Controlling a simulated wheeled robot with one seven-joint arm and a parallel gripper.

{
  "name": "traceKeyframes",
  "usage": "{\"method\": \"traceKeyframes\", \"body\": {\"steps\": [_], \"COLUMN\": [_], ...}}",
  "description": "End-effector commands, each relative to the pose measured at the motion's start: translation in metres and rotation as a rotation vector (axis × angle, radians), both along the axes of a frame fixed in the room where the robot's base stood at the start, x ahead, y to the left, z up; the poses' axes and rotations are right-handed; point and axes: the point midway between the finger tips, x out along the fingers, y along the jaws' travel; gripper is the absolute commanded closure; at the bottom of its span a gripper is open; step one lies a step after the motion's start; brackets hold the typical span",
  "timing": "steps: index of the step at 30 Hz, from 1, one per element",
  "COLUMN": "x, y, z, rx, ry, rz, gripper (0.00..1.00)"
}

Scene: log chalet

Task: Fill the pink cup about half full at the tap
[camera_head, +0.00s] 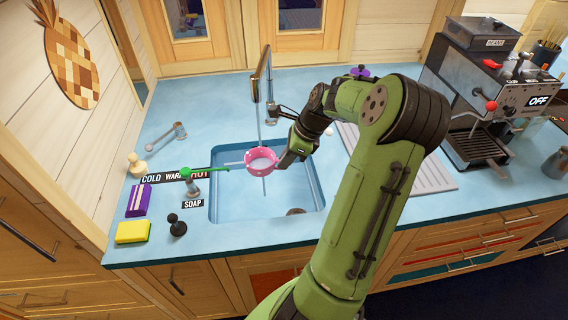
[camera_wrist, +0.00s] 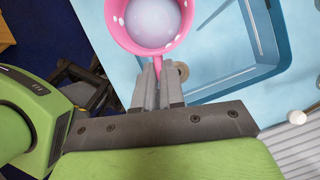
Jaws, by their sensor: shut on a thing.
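The pink cup (camera_head: 261,160) with white dots is upright over the sink (camera_head: 218,208), below the tap spout (camera_head: 256,92). A thin, pale stream runs from the spout down to the cup. In the wrist view the cup (camera_wrist: 121,38) is cut off by the top edge and shows a pale, bluish-grey round surface inside. I cannot tell the exact fill level. My gripper (camera_head: 282,160) is at the cup's right side. In the wrist view its fingers (camera_wrist: 158,72) are shut on the cup's handle.
A COLD/WARM/HOT label (camera_head: 163,178), a green lever (camera_head: 205,172) and a SOAP label (camera_head: 193,204) are left of the sink. A yellow sponge (camera_head: 132,232) and dark stopper-like object (camera_head: 177,226) lie nearby. A drainboard (camera_head: 425,178) and coffee machine (camera_head: 490,95) stand right.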

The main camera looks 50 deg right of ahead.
Motion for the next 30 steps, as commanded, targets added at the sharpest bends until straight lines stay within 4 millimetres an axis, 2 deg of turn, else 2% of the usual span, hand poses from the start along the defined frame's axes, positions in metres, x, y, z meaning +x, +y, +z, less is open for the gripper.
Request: {"method": "traceKeyframes", "body": {"steps": [1, 12, 15, 30], "x": [0.005, 0.034, 0.043, 0.082], "y": [-0.004, -0.031, -0.04, -0.077], "z": [-0.007, -0.026, -0.019, -0.018], "rx": [0.0, 0.001, 0.002, 0.0], "ry": [-0.003, -0.002, -0.002, -0.003], "rz": [0.001, 0.004, 0.004, 0.004], "gripper": [1.0, 1.0, 1.0, 1.0]}}
